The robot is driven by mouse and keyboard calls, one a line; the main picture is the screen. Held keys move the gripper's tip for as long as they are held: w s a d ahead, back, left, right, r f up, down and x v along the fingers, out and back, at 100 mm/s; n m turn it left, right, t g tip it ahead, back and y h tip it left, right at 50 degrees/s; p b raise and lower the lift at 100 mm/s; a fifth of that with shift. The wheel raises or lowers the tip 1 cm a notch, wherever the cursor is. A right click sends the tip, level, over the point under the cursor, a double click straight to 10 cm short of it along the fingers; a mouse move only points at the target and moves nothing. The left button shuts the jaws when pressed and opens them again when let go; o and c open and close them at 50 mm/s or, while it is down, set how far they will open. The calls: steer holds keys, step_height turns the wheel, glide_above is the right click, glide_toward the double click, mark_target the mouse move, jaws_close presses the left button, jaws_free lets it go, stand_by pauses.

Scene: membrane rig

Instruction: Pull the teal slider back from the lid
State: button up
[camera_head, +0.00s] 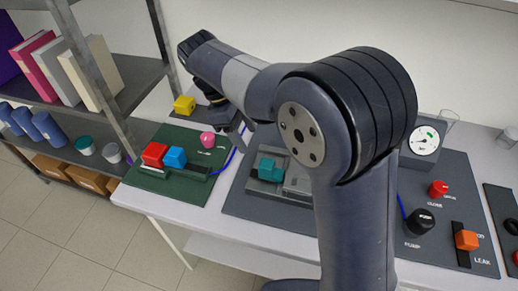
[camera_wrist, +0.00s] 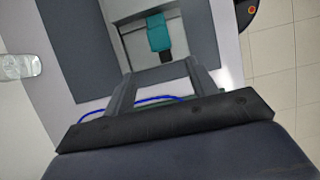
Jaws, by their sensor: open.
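The teal slider (camera_head: 270,168) sits on a grey block on the dark grey board, left of my arm. In the wrist view the teal slider (camera_wrist: 158,35) is an upright strip ahead of my fingers, in a grey frame. A light grey plate (camera_head: 297,182), perhaps the lid, lies right of the slider in the head view, partly hidden by my arm. My gripper (camera_head: 236,138) is above the gap between the green and grey boards. In the wrist view my gripper (camera_wrist: 160,68) is open and empty, its fingers apart, the slider beyond and between them.
A green board (camera_head: 175,190) at left holds a red block (camera_head: 154,154), a blue block (camera_head: 175,157) and a pink knob (camera_head: 207,139). A blue cable (camera_head: 227,161) runs between the boards. At right are a gauge (camera_head: 424,141), a black pump knob (camera_head: 421,221) and an orange leak block (camera_head: 466,240).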

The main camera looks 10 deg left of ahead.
mark_target(262, 162)
steer(key=x, duration=1)
steer(key=shift+s+d+f+p, duration=0.1)
steer(key=shift+d+f+p, duration=0.05)
steer(key=shift+f+p, duration=0.15)
steer(key=shift+c, duration=0.5)
jaws_close()
